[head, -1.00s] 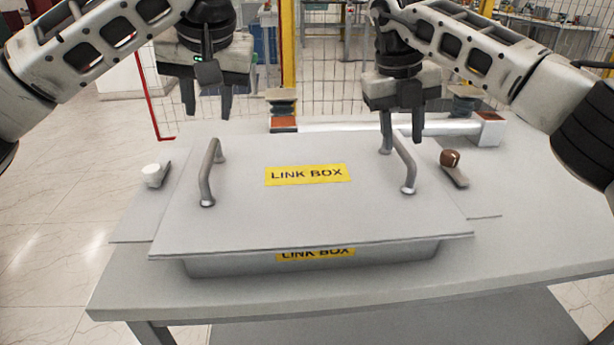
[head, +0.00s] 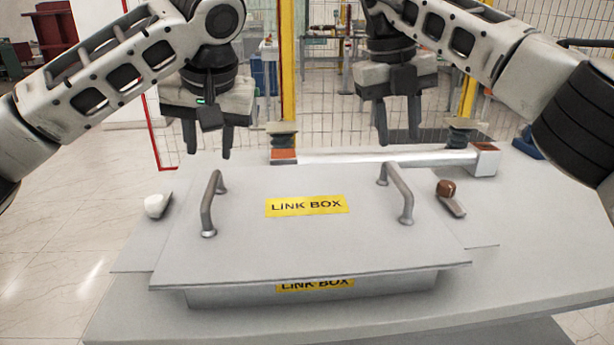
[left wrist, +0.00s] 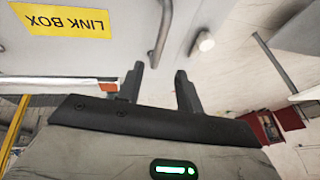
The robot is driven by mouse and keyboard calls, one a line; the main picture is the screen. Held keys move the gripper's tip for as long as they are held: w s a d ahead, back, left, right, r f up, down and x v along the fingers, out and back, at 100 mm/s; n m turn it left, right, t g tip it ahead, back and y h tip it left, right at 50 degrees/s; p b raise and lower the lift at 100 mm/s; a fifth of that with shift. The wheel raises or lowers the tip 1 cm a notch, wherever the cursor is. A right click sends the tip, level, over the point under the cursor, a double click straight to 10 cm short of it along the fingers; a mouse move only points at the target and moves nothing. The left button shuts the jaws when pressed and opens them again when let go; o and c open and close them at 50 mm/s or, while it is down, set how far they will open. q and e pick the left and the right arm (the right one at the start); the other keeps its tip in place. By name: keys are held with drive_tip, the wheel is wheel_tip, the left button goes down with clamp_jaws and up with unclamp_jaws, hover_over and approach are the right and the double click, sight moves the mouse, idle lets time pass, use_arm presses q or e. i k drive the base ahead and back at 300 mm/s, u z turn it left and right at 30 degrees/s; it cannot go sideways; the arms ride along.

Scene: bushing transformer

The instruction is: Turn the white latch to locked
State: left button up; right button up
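The white latch (head: 156,205) sits at the left side of the link box (head: 230,245), a white knob with its short lever largely hidden. In the left wrist view the latch (left wrist: 204,42) is beyond the fingertips, a little to the right. My left gripper (head: 207,148) is open and empty, above and behind the box's back left corner, apart from the latch. Its two spread fingers also show in the left wrist view (left wrist: 160,80). My right gripper (head: 398,135) is open and empty behind the right handle.
The lid carries a left handle (head: 211,205) and a right handle (head: 400,195). A brown latch (head: 448,195) lies at the right. A light bar (head: 390,160) runs behind the box on the grey table (head: 540,235). A wire fence stands behind.

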sight(155, 205)
drive_tip(key=k, duration=0.95)
